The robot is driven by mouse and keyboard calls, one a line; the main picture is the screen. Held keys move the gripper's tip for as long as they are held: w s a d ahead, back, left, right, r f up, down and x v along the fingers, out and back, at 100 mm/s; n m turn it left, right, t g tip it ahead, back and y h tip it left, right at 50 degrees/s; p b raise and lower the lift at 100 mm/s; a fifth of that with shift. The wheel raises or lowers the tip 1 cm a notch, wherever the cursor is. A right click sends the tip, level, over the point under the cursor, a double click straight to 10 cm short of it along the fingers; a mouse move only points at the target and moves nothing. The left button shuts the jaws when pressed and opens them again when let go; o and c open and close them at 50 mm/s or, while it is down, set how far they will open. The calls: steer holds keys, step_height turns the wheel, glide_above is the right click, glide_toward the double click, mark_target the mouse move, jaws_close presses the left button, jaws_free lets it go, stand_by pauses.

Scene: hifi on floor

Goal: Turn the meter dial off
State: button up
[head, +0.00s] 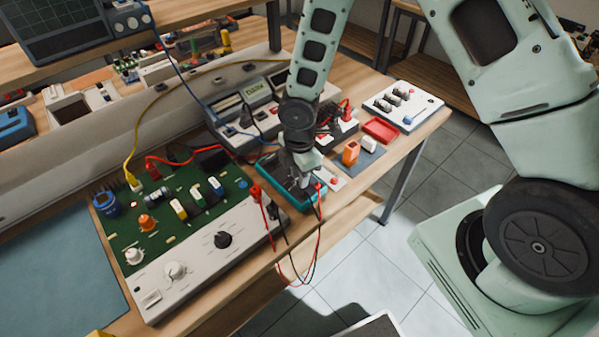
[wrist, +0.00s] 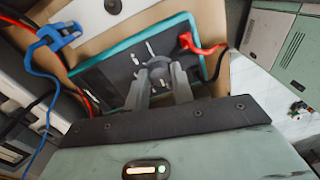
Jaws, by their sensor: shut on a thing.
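The meter (head: 292,201) is a dark-faced unit with a teal rim. It lies on the bench near the front edge, right of the green circuit board. In the wrist view the meter (wrist: 105,75) fills the middle, with its dark face toward me. My gripper (head: 304,182) reaches down over it. In the wrist view the two fingers of my gripper (wrist: 157,80) are shut on the grey round meter dial (wrist: 157,67). Pale marks surround the dial. The fingers hide part of the dial, so its setting cannot be told. In the head view my gripper hides the dial.
A red plug (wrist: 188,42) and black lead sit at the meter's edge, with red and black leads (head: 318,230) hanging off the bench. The green circuit board (head: 165,225) with a black knob (head: 223,239) lies left.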

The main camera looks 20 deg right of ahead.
steer(key=o, duration=1)
step_height(320, 180, up, 18)
steer(key=shift+f+p, duration=0.25)
steer(key=shift+p, duration=0.1)
steer(key=s+a+r+m, duration=0.3)
steer(key=s+m, duration=0.3)
steer(key=s, duration=0.4)
steer(key=s+a+r+m, duration=0.2)
steer(key=s+r+m, duration=0.2)
steer(key=s, duration=0.7)
steer(key=shift+a+r+m+y, duration=0.2)
steer(key=shift+a+m+y, duration=0.15)
steer(key=shift+m, duration=0.55)
